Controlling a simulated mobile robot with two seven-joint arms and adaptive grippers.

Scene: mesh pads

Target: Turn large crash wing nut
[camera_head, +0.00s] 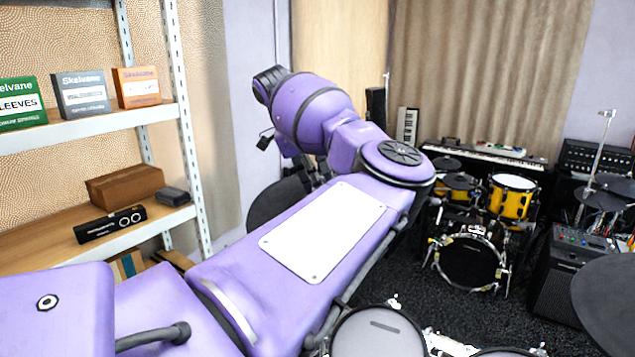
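My purple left arm fills the middle of the head view and folds back at its elbow. Small dark parts (304,168) show behind the arm and may belong to my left gripper; its fingers cannot be made out. My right gripper is not in view. A large dark disc (277,203), perhaps a cymbal, is partly hidden behind the arm. Another large dark disc (610,300) is cut off by the right edge. No wing nut can be made out on either disc, and I cannot tell which is the large crash.
Grey drum pads (380,335) stand at the bottom. A yellow drum kit (513,196), a keyboard (485,153), a chrome stand (598,150) and an amplifier (560,285) are beyond. Shelves (90,127) with boxes stand at the left. Some dark carpet (400,285) is bare.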

